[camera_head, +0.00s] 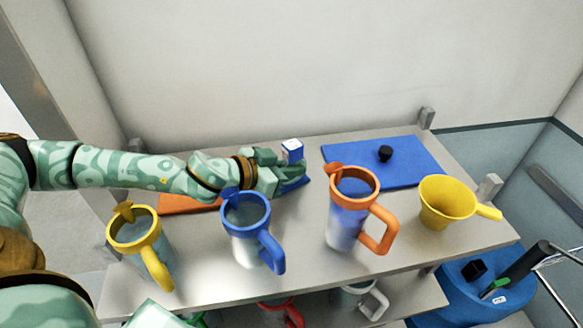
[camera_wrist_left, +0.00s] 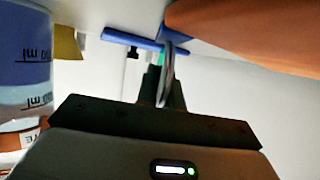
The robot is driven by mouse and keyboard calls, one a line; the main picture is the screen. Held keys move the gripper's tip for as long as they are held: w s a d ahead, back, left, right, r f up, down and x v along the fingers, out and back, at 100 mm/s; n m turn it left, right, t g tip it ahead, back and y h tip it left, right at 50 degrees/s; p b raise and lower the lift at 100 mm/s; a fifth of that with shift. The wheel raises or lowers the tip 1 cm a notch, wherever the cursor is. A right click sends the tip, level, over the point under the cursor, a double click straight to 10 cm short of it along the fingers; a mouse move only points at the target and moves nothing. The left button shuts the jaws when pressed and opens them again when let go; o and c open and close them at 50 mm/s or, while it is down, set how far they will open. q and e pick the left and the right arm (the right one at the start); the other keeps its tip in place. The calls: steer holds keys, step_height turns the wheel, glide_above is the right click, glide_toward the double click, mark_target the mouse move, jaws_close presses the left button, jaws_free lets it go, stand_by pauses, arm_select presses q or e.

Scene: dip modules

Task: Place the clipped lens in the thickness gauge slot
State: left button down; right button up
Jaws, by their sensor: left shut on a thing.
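My left gripper (camera_head: 282,168) reaches in from the left over the back middle of the top shelf. In the left wrist view its dark fingers (camera_wrist_left: 163,88) are shut on a thin, pale, rounded piece seen edge-on, apparently the lens (camera_wrist_left: 168,68). Its clip is not clear. A small blue and white block (camera_head: 292,150) shows just behind the gripper, and a blue flat piece (camera_head: 294,185) lies under it, partly hidden. Either may belong to the thickness gauge; I cannot make out a slot. My right gripper is not in view.
Yellow (camera_head: 140,240), blue (camera_head: 250,228) and orange (camera_head: 348,212) jugs and a yellow funnel (camera_head: 446,204) stand along the front. A blue mat (camera_head: 415,172) bears a black knob (camera_head: 385,153). An orange mat (camera_head: 185,204) lies under my left arm.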

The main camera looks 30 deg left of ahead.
arm_select(q)
steer(key=c, duration=1.5)
jaws_free()
